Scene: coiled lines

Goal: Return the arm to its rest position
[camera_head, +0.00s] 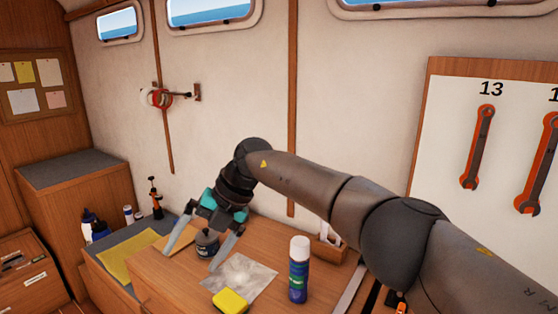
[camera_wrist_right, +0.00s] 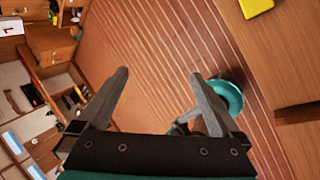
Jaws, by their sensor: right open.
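My right arm (camera_head: 300,175) reaches in from the right across the head view, bent at the elbow and wrist. Its gripper (camera_head: 193,256) hangs over the left part of the wooden counter, fingers spread. In the right wrist view the gripper (camera_wrist_right: 160,75) is also open, with nothing between the fingers and striped wooden floor beyond. A small dark pot (camera_head: 207,243) appears between the fingers in the head view, but it does not show between them in the wrist view. My left gripper is not in the head view.
The counter holds a blue spray can (camera_head: 299,270) with a white cap, a yellow sponge (camera_head: 230,301) and a greyish sheet (camera_head: 250,276). Bottles (camera_head: 97,228) stand at the left. A white board with orange wrenches (camera_head: 478,148) is behind the arm at right.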

